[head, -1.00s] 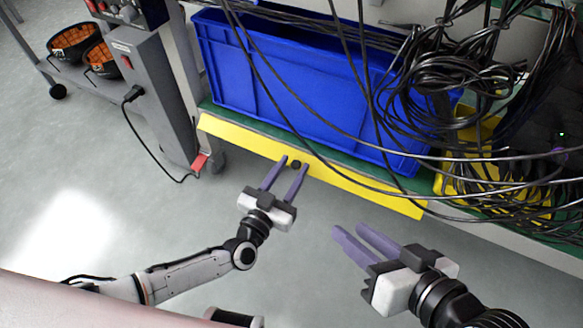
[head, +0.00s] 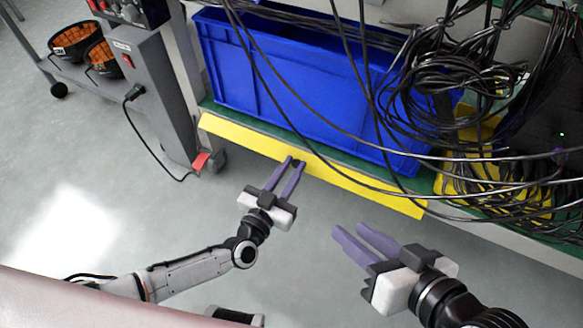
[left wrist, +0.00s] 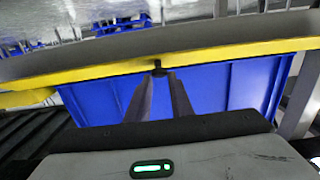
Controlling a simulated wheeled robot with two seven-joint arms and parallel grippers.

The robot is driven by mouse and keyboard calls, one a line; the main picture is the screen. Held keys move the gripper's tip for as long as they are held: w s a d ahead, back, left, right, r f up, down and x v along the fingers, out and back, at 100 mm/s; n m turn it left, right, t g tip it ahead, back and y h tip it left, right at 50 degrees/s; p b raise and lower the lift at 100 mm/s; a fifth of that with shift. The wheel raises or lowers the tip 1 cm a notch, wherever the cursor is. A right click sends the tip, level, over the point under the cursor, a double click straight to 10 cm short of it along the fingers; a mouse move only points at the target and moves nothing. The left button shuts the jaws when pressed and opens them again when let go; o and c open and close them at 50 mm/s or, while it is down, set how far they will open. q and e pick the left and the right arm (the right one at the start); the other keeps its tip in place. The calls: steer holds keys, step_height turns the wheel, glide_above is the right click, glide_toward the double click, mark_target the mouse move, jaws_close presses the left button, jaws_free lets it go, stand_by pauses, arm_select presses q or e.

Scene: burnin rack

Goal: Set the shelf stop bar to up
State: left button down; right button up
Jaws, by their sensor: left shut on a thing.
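The shelf stop bar is the long yellow bar (head: 350,183) along the front edge of the green shelf, below the blue bin. It also crosses the left wrist view (left wrist: 225,53). A small black knob (left wrist: 159,70) sits on the bar. My left gripper (head: 296,162) is shut on this knob, its two purple fingers reaching up to the bar from below; the fingers mostly hide the knob in the head view. My right gripper (head: 352,230) is apart from the bar, below its right part, with its fingers spaced apart and nothing between them.
A blue bin (head: 270,75) stands on the green shelf behind the bar. Loose black cables (head: 450,75) hang over the bin and the bar's right part. A grey post with a red switch (head: 150,90) stands to the left. The floor in front is clear.

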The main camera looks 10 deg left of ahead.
stand_by(0.8)
arm_select(q)
steer(key=c, duration=1.6)
jaws_free()
steer(key=shift+c, duration=0.2)
